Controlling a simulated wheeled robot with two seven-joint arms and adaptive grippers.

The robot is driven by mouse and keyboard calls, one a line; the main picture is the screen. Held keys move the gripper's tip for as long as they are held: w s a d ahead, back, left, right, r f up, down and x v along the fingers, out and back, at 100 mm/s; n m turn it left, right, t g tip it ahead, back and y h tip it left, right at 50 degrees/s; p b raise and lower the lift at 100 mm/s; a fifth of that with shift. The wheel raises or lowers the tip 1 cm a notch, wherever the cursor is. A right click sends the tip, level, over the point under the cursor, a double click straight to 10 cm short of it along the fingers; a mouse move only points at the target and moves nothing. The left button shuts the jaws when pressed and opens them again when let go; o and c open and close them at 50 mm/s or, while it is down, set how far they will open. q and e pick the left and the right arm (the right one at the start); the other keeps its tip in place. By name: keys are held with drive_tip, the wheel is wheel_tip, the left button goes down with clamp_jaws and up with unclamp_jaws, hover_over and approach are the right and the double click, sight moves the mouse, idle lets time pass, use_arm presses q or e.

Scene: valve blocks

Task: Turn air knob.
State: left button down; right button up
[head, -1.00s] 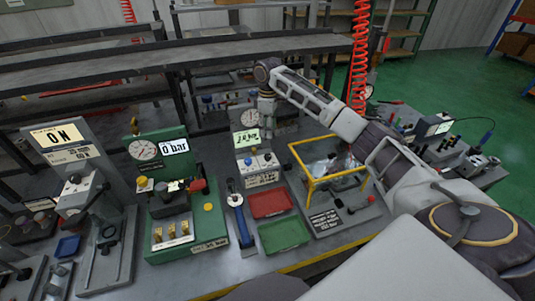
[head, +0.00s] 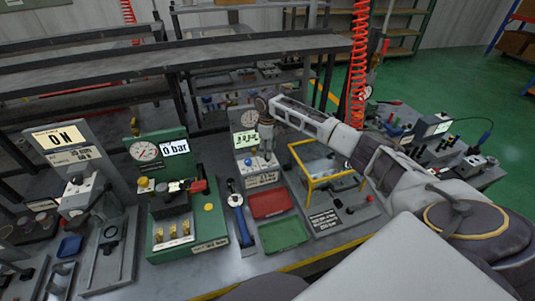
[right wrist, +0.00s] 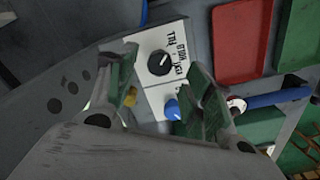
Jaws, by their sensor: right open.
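A white panel (right wrist: 150,30) carries a black knob (right wrist: 159,63) with a white pointer line, with FILL and HOLD lettering beside it. A blue knob (right wrist: 172,109) sits below it, and a yellow knob (right wrist: 130,97) is partly hidden by a finger. No label says which one is the air knob. In the head view this panel is on the grey gauge block (head: 239,143). My right gripper (head: 267,149) points down just over the panel. In the right wrist view its fingers (right wrist: 160,95) are spread, with the panel between them; nothing is held. My left gripper is not seen.
A green block (head: 172,205) with a 0 bar display stands left of it. A blue-handled tool (head: 237,205), a red tray (head: 270,204) and a green tray (head: 284,234) lie in front. A yellow frame (head: 317,182) stands close on the right, under my arm.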

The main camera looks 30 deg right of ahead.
drive_tip(key=shift+f, duration=1.7)
drive_tip(key=c, duration=1)
drive_tip(key=shift+p, duration=0.35)
